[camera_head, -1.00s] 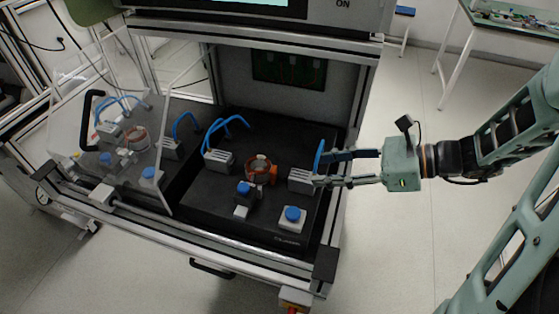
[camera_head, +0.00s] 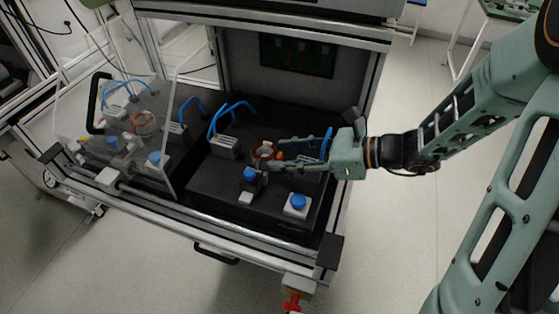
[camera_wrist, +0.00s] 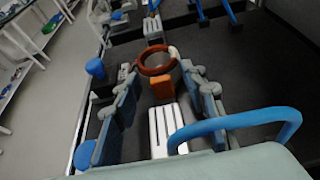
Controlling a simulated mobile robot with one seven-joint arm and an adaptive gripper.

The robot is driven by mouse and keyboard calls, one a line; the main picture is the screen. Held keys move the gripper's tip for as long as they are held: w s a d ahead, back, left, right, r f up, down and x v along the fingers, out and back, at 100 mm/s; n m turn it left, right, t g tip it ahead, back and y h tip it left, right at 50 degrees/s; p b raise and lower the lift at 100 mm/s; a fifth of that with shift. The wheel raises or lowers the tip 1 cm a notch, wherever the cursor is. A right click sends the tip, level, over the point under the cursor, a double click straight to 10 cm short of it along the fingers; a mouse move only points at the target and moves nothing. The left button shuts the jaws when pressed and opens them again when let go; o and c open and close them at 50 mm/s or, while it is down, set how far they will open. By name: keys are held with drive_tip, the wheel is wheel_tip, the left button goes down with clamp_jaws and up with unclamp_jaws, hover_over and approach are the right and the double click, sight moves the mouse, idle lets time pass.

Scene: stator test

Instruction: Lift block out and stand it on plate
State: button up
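A copper-coloured stator ring (camera_head: 263,150) sits in the fixture on the black plate (camera_head: 215,184); it also shows in the wrist view (camera_wrist: 157,60). A small orange block (camera_head: 280,155) is beside the ring, and in the wrist view the orange block (camera_wrist: 162,88) stands between my fingers. My gripper (camera_head: 275,154) reaches in from the right, fingers pointing left over the fixture. In the wrist view my gripper (camera_wrist: 160,78) is open, with a finger on each side of the orange block. I cannot tell whether either finger touches it.
A grey ribbed clamp (camera_wrist: 167,130) with a blue hose (camera_wrist: 240,125) lies under my gripper. Another clamp (camera_head: 224,146) stands left of the ring. Blue-capped parts (camera_head: 297,203) stand in front. A clear cover (camera_head: 140,125) is at the left.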

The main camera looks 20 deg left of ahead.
drive_tip(key=c, duration=0.9)
drive_tip(key=shift+o, duration=0.2)
drive_tip(key=shift+r, duration=0.15)
